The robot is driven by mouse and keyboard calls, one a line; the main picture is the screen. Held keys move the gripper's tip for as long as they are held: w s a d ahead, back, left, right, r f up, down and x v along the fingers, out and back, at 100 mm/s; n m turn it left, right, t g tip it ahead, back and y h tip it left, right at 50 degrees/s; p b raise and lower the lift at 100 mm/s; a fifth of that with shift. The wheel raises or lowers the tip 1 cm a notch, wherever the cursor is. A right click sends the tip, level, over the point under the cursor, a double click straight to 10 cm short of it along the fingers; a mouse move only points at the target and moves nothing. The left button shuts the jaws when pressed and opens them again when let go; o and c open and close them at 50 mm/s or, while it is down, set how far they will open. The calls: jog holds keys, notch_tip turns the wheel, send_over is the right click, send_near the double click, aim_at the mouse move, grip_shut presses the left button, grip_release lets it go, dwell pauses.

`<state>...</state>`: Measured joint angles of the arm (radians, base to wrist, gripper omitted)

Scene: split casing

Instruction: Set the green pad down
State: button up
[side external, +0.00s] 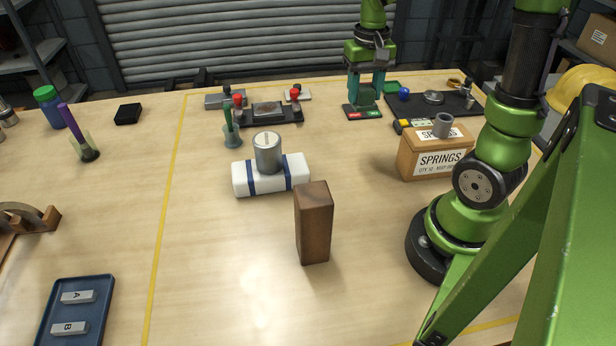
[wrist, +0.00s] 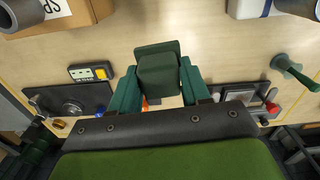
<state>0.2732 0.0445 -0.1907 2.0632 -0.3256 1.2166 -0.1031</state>
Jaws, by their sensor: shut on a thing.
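My gripper (side external: 364,98) is at the back of the table, pointing down, its teal fingers just above a small dark board (side external: 362,113) with red and green labels. In the wrist view my gripper (wrist: 160,88) is shut on a dark green block with a wider plate, which I take as the green pad (wrist: 158,72). The fingers stand on either side of it. In the side view the pad is mostly hidden by the fingers, so I cannot tell whether it touches the board.
A springs box (side external: 432,155) with a grey cylinder on it stands to the right. A dark mat with parts (side external: 455,103) lies right of my gripper, and a dark tray (side external: 285,116) with red knobs to the left.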

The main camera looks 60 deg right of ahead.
jog(key=w+a+n, duration=0.2)
jog(key=w+a, duration=0.1)
jog(key=a, duration=0.3)
jog(key=w+a+n, duration=0.2)
jog(key=w+a, duration=0.1)
jog(key=a, duration=0.4)
jog(key=w+a+r+n, duration=0.1)
jog(key=w+a+n, duration=0.1)
jog(key=a, duration=0.5)
jog(key=shift+w, duration=0.65)
jog(key=s+a+n, duration=0.3)
jog(key=a, duration=0.9)
jog(key=s+a+n, duration=0.2)
jog(key=a+n, duration=0.2)
jog(key=a, duration=0.8)
jog(key=shift+m, duration=0.3)
notch_tip(320, 180, down, 11)
jog(key=shift+s+d+r, duration=0.1)
jog(key=shift+f, duration=2.3)
jog(key=shift+f, duration=0.1)
